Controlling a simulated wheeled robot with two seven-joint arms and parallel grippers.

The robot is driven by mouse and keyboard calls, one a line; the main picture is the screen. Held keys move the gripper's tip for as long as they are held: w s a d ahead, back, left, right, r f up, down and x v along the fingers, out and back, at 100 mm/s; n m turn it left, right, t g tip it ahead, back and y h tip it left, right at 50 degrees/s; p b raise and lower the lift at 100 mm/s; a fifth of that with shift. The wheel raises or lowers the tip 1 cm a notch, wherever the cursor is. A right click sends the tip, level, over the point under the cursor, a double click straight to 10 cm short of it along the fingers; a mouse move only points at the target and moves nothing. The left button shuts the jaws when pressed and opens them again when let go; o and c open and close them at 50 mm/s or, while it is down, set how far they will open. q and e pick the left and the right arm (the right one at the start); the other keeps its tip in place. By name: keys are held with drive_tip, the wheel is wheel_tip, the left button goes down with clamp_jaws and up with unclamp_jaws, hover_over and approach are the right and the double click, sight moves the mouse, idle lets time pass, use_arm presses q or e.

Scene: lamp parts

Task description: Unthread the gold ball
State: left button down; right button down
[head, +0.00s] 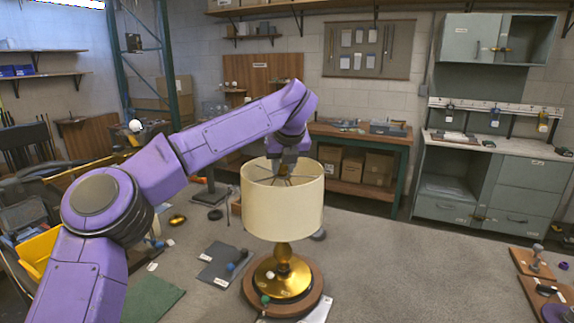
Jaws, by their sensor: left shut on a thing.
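A lamp stands upright on a round wooden board, with a cream drum shade (283,207) and a shiny gold base (282,273). My left arm reaches in from the left, and my left gripper (285,172) points down into the open top of the shade, at its centre where thin spokes meet. It is shut on the gold ball (283,176), which is small and mostly hidden by the fingers and the shade's rim. I cannot tell how far the ball is threaded. My right gripper is not in view.
A grey mat (222,264) with small parts and a green mat (152,299) lie left of the lamp. A yellow bin (38,256) is at far left. Wooden boards with parts (532,262) lie at right. The grey surface between lamp and boards is clear.

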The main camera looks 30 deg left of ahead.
use_arm(q)
drive_tip(key=n+g+p, duration=0.1)
drive_tip(key=n, duration=0.1)
drive_tip(key=n+y+p, duration=0.1)
drive_tip(key=shift+w+d+r+n+g+p, duration=0.15)
drive_tip(key=shift+n+g+p, duration=0.15)
drive_tip(key=shift+n+g, duration=0.1)
drive_tip(key=shift+w+d+n+g+y+p, duration=0.1)
drive_tip(key=shift+n+g+y+p, duration=0.45)
drive_tip(key=shift+n+p, duration=0.65)
drive_tip(key=shift+n+g+p, duration=0.25)
drive_tip(key=shift+n+p, duration=0.15)
drive_tip(key=shift+p, duration=0.15)
drive_tip(key=shift+w+n+g+p, duration=0.15)
drive_tip(key=shift+n+g+p, duration=0.45)
drive_tip(key=shift+n+p, duration=0.6)
drive_tip(key=shift+p, duration=0.3)
drive_tip(key=shift+f, duration=0.2)
